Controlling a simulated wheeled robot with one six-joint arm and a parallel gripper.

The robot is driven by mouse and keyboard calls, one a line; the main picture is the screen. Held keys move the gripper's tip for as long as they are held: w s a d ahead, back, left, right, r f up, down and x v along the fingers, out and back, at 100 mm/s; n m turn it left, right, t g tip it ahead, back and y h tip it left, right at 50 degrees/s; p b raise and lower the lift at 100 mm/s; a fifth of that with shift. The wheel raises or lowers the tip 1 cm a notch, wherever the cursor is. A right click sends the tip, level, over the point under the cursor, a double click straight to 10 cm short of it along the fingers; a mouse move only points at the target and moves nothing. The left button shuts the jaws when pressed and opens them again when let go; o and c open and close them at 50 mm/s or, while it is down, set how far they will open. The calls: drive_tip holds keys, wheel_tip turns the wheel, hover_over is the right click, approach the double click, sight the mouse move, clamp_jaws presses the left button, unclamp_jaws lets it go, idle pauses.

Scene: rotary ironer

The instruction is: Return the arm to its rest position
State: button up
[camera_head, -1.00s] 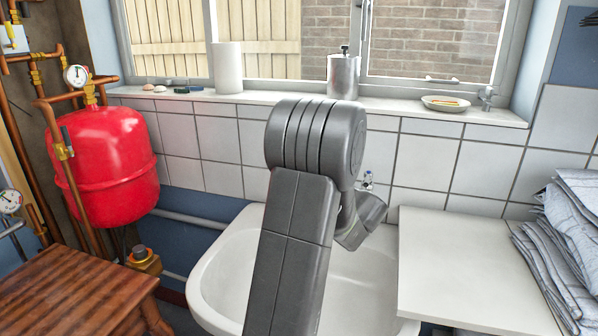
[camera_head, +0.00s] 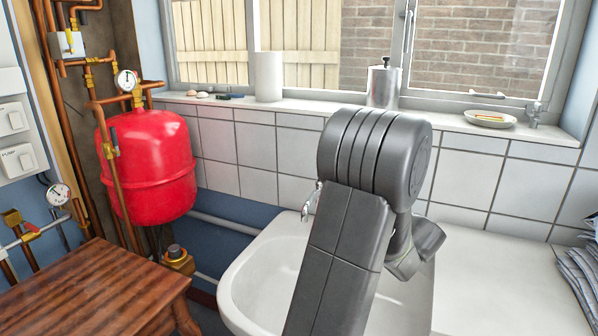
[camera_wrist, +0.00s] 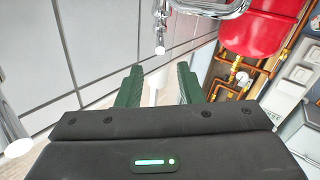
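My arm rises through the middle of the head view, in front of the white sink. My gripper is not visible in that view. In the wrist view my gripper (camera_wrist: 159,80) shows two dark green fingers standing apart. I see nothing held between them. A pale, narrow thing shows in the gap behind the fingers, and I cannot tell what it is.
The sink (camera_head: 262,268) is behind my arm, below the window sill (camera_head: 330,113). A red tank (camera_head: 150,165) with copper pipes stands left. A wooden table (camera_head: 90,290) is front left. A white worktop (camera_head: 490,285) and folded cloths (camera_head: 583,275) are right.

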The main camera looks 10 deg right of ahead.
drive_tip(key=x, duration=1.2)
drive_tip(key=shift+w+a, duration=0.15)
drive_tip(key=shift+w, duration=0.15)
drive_tip(key=shift+s, duration=0.1)
drive_tip(key=v, duration=1.4)
drive_tip(key=x, duration=1.4)
drive_tip(key=shift+w+a, duration=0.15)
drive_tip(key=shift+w, duration=0.15)
drive_tip(key=shift+s+f+m+h+b, duration=0.1)
drive_tip(key=shift+f+m+h+b, duration=0.2)
drive_tip(key=shift+b, duration=0.3)
drive_tip(key=shift+s+a+r+m+t+h+b, duration=0.1)
drive_tip(key=shift+a+m+t+h+b, duration=0.1)
drive_tip(key=shift+m+h+b, duration=0.25)
drive_tip(key=shift+s+a+r+m+t+h+b, duration=0.1)
drive_tip(key=shift+m+t+h+b, duration=0.15)
drive_tip(key=shift+h+b, duration=0.35)
drive_tip(key=shift+r, duration=0.15)
